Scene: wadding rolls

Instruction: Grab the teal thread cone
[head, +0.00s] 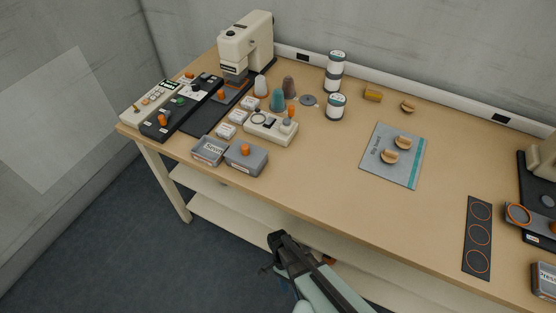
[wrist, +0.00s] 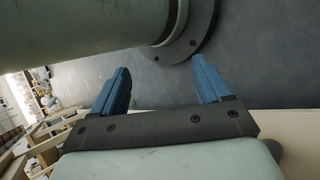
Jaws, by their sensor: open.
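The teal thread cone (head: 277,101) stands upright on the table in the head view, among other cones at the back left. A brown cone (head: 289,87) stands behind it to the right, and a white cone (head: 260,86) stands behind it to the left. My gripper (head: 277,240) is low in front of the table's front edge, well apart from the cone. In the wrist view its two blue fingers (wrist: 162,85) are spread apart with nothing between them. The teal cone cannot be made out in the wrist view.
A control box (head: 271,128) with an orange knob stands just in front of the teal cone. White tins (head: 335,107) stand to its right and a sewing machine (head: 246,45) behind left. Grey boxes (head: 246,160) sit near the front edge. The table's middle front (head: 310,190) is clear.

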